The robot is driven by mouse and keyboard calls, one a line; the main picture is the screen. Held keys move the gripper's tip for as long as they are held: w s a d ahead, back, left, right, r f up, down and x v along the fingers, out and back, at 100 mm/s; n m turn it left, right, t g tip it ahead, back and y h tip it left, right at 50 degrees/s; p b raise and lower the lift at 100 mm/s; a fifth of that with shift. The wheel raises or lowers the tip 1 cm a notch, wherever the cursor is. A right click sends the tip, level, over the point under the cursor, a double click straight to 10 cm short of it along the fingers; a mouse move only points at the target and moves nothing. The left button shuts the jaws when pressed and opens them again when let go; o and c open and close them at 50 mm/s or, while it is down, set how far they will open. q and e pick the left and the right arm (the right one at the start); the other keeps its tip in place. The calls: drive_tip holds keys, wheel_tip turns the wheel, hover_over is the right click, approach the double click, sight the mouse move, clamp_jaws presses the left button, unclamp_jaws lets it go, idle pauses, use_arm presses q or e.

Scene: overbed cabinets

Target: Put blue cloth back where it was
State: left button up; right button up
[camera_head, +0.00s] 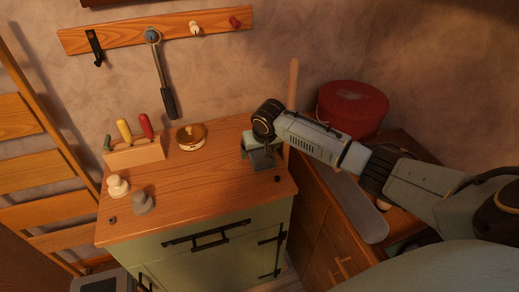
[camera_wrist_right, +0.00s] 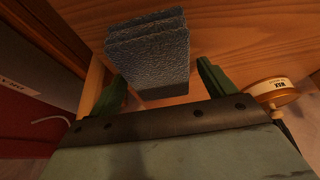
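The cloth is a folded, blue-grey block (camera_wrist_right: 150,45) in the right wrist view, lying on the wooden top. In the head view it is a small dark grey patch (camera_head: 262,160) near the cabinet top's right edge, partly hidden by my gripper. My right gripper (camera_head: 255,148) is low over that spot. In the wrist view its green fingers (camera_wrist_right: 162,78) stand apart, one on each side of the cloth. The left finger is close to the cloth, and a gap shows beside the right finger. Contact cannot be told. My left gripper is not in view.
On the cabinet top (camera_head: 215,180) are a brass tin (camera_head: 191,137), a tool block (camera_head: 134,154), a white knob (camera_head: 118,186) and a grey knob (camera_head: 142,202). A wall rail (camera_head: 120,36) holds a hanging ratchet (camera_head: 161,75). A red container (camera_head: 352,106) stands right.

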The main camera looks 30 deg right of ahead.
drive_tip(key=shift+r, duration=0.25)
drive_tip(key=p+v, duration=0.2)
drive_tip(key=v, duration=1)
